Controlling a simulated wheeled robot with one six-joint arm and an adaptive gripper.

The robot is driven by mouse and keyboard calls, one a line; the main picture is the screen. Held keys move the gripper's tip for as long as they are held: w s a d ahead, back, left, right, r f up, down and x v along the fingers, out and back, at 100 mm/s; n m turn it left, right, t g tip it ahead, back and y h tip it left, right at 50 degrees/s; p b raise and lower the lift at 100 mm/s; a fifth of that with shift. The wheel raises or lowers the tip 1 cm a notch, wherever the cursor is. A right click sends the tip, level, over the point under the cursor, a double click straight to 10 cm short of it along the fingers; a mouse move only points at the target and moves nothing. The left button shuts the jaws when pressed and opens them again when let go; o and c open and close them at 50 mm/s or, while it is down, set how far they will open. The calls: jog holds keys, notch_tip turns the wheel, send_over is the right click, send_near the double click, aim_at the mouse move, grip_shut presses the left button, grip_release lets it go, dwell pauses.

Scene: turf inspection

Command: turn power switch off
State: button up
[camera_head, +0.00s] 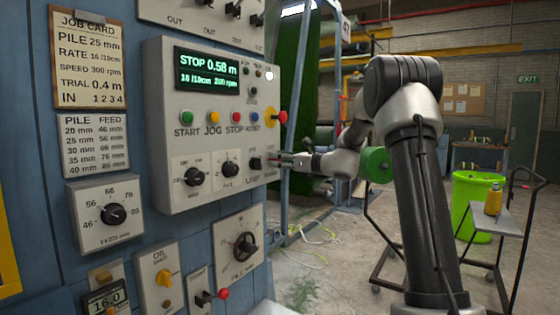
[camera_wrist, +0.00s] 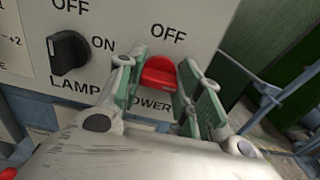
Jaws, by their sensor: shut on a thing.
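The red power switch (camera_wrist: 158,76) shows in the wrist view on the grey panel. OFF is printed above it and a partly covered POWER label below. My gripper (camera_wrist: 162,84) has a green-padded finger on each side of the switch and is shut on it. The fingers hide its sides, so its exact pointing is hard to tell. In the head view my gripper (camera_head: 276,160) reaches the lower right of the control panel (camera_head: 212,138) from the right and hides the switch.
The black lamp knob (camera_wrist: 68,52) is close left of my gripper. A red and yellow emergency knob (camera_head: 277,117) sticks out above it. A green bin (camera_head: 474,204) and a cart (camera_head: 497,216) with a yellow bottle stand at right.

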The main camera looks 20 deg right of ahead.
jog(key=shift+s+a+f+n, duration=0.1)
jog(key=shift+f+n, duration=0.05)
jog(key=shift+n, duration=4.35)
jog(key=shift+s+a+f+n, duration=0.1)
jog(key=shift+f+n, duration=0.05)
jog(key=shift+n, duration=4.35)
jog(key=o, duration=1)
jog(key=shift+d, duration=0.15)
